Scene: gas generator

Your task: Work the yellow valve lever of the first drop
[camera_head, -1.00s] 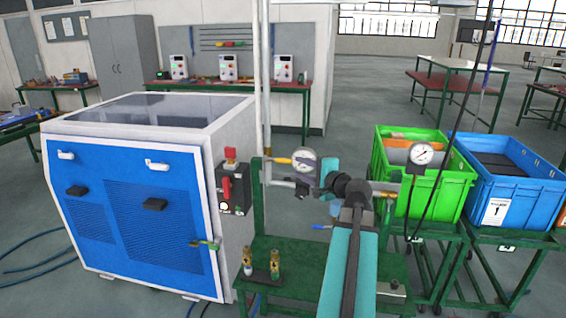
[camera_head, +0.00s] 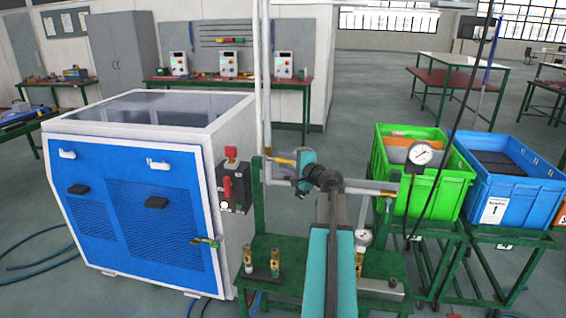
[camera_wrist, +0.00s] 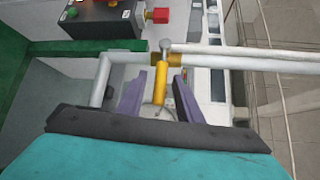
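The yellow valve lever (camera_wrist: 161,90) points from a brass fitting on the grey pipe (camera_wrist: 250,62) down between my fingers in the wrist view. It also shows in the head view (camera_head: 282,160), just left of my teal wrist. My gripper (camera_wrist: 158,86) has its two purple fingers apart, one on each side of the lever. A gap shows between the lever and each finger. A round pale part lies behind the lever's lower end, partly hidden by my gripper's body. My fingers cannot be made out clearly in the head view.
A switch box (camera_head: 234,187) with a red handle is mounted on the blue-and-white cabinet (camera_head: 140,200), left of the pipe. Brass fittings (camera_head: 275,263) stand on the green table (camera_head: 285,288). Green (camera_head: 420,180) and blue crates stand right.

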